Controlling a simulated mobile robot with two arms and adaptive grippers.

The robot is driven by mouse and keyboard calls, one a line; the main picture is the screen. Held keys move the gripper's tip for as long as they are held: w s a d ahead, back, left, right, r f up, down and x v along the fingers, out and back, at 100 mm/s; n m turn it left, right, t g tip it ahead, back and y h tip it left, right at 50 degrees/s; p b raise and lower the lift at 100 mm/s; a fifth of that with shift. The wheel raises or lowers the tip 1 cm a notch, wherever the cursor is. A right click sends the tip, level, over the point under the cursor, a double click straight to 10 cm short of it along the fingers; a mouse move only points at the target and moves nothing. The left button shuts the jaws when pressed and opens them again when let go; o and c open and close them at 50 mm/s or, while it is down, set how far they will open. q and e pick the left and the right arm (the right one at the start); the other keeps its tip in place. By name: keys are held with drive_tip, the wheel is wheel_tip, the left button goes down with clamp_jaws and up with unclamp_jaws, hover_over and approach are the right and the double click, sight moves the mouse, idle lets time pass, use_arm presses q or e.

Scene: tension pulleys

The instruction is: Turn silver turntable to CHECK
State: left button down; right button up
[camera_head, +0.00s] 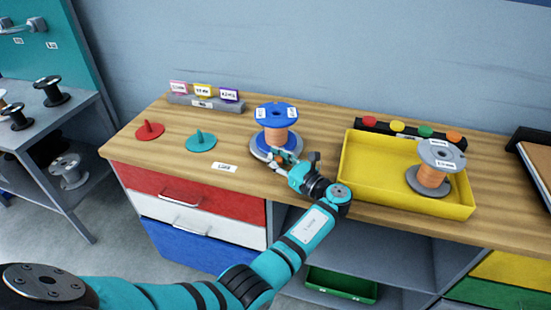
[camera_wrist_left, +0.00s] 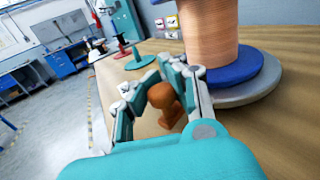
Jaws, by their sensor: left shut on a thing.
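The silver turntable (camera_head: 258,151) stands on the wooden bench, with a blue-flanged spool (camera_head: 277,113) of copper wire upright on it. In the left wrist view, the turntable's grey rim (camera_wrist_left: 262,90) shows under the spool's blue flange (camera_wrist_left: 232,72). My left gripper (camera_head: 285,160) is at the turntable's front edge, its fingers shut around an orange-brown knob (camera_wrist_left: 164,98). The knob is hidden in the head view. The spool's top flange carries white labels too small to read. A white label (camera_head: 224,167) lies on the bench left of the turntable. My right gripper is not in view.
A yellow tray (camera_head: 379,190) with a grey-flanged spool (camera_head: 436,166) stands to the right. Red (camera_head: 149,131) and teal (camera_head: 201,142) pegged discs lie to the left. A grey label holder (camera_head: 206,103) and a row of coloured buttons (camera_head: 397,127) stand behind.

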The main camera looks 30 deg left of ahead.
use_arm(q)
drive_tip(key=shift+s+d+f, duration=0.2)
drive_tip(key=shift+s+f, duration=0.15)
drive_tip(key=shift+f, duration=0.25)
drive_tip(key=c, duration=1.1)
unclamp_jaws()
drive_tip(key=shift+s+d+r, duration=0.15)
drive_tip(key=shift+s+r, duration=0.05)
drive_tip(key=shift+r, duration=0.25)
drive_tip(key=shift+c, duration=0.2)
drive_tip(key=shift+w+r, duration=0.15)
wheel_tip(320, 180, up, 10)
drive_tip(key=shift+f, duration=0.15)
